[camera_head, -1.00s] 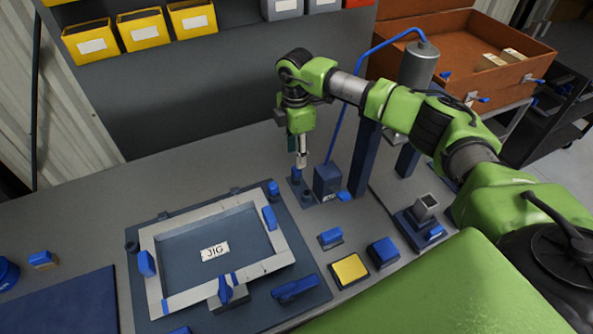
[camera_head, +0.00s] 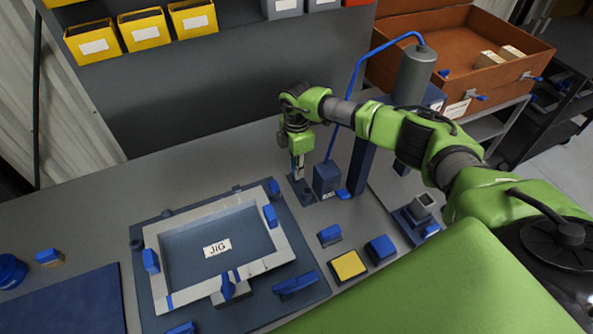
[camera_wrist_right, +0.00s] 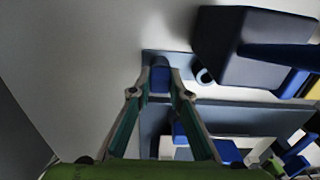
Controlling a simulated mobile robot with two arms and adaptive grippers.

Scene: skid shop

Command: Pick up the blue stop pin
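The blue stop pin (camera_wrist_right: 160,76) stands in a small dark holder plate (camera_head: 302,190) on the bench. In the right wrist view it sits between my right gripper's fingertips (camera_wrist_right: 161,82), which lie close against both its sides. In the head view my right gripper (camera_head: 298,174) points down over the plate and mostly hides the pin. The gripper looks shut on the pin, which is still at the plate. My left gripper is not in view.
A dark blue block (camera_head: 327,179) stands right beside the plate, with a post (camera_head: 360,168) behind it. The jig (camera_head: 190,231) with blue clamps lies in front. A yellow-topped block (camera_head: 348,266) is nearer me. Bare bench lies left of the plate.

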